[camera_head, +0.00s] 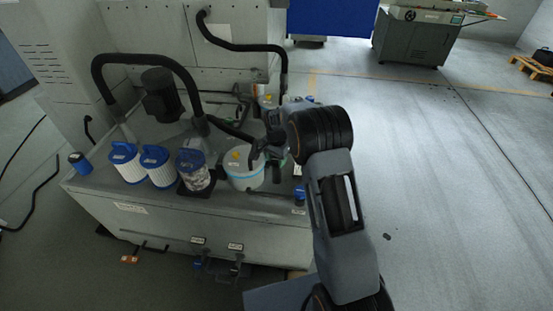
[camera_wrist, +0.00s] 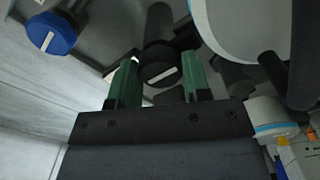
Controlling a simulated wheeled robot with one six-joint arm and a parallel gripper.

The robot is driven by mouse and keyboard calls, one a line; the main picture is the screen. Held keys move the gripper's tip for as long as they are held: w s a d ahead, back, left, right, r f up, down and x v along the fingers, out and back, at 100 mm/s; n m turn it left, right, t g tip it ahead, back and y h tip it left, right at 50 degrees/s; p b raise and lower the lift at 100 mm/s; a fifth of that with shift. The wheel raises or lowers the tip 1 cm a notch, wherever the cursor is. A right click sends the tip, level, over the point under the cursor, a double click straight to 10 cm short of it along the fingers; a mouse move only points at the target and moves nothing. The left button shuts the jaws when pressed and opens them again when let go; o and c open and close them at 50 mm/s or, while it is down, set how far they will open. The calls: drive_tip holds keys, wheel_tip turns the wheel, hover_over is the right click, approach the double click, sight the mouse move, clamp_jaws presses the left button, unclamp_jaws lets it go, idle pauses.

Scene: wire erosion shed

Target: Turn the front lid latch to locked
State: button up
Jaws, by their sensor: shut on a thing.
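In the wrist view, a dark round knob (camera_wrist: 160,72) with a pale bar across its face sits between the two green fingers of my gripper (camera_wrist: 161,84). The fingers are shut on it, one on each side; the bar is slightly tilted. I take this knob to be the lid latch, but no label for it is readable. In the head view my gripper (camera_head: 262,150) is at the right part of the machine top, beside a white canister (camera_head: 243,178) with a blue band. There the arm and gripper hide the knob.
A blue knob (camera_wrist: 50,33) with a white bar is at the wrist view's upper left. Blue-topped filter cartridges (camera_head: 125,165) and a clear blue-lidded vessel (camera_head: 195,172) line the machine's front. Black hoses (camera_head: 150,60) arch behind. Open floor (camera_head: 450,180) lies to the right.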

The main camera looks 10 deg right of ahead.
sight(277, 159)
drive_tip(key=shift+r, duration=0.1)
drive_tip(key=o, duration=0.9)
drive_tip(key=shift+o, duration=0.2)
wheel_tip(277, 159, up, 14)
drive_tip(key=shift+p, duration=0.3)
idle(0.3)
